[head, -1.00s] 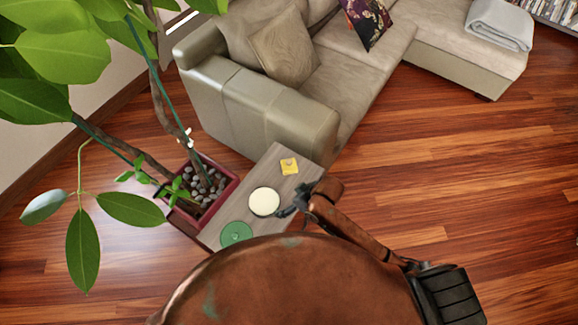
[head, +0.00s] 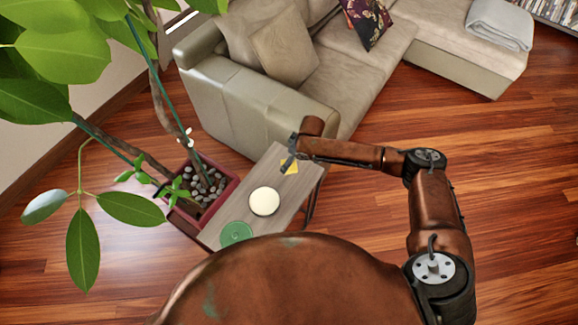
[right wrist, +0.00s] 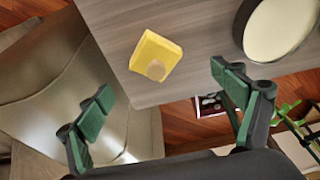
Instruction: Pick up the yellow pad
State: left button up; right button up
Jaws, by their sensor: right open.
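The yellow pad (head: 289,166) lies on the far end of the small wood-topped table (head: 240,199). In the right wrist view the pad (right wrist: 155,58) lies flat near the table's edge, with a round tan mark on it. My right gripper (head: 288,156) is over the pad in the head view and partly covers it. In the right wrist view the right gripper (right wrist: 163,100) is open and empty, with the pad ahead of the gap between its green-padded fingers and apart from them. My left gripper is not in view.
A cream round dish (head: 264,201) and a green disc (head: 236,233) lie on the same table. A plant in a dark red pot (head: 226,187) stands left of it. A beige sofa (head: 262,112) stands close behind. Wooden floor at right is open.

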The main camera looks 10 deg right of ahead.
jog(key=shift+w+d+f, duration=0.15)
jog(key=shift+w, duration=0.15)
jog(key=b+x, duration=0.1)
jog(key=x, duration=0.6)
jog(key=shift+d+f+b, duration=0.1)
jog(key=shift+f+b, duration=0.1)
jog(key=shift+b, duration=0.1)
jog(key=shift+c, duration=0.4)
jog(key=c, duration=1.1)
jog(key=shift+r, duration=0.1)
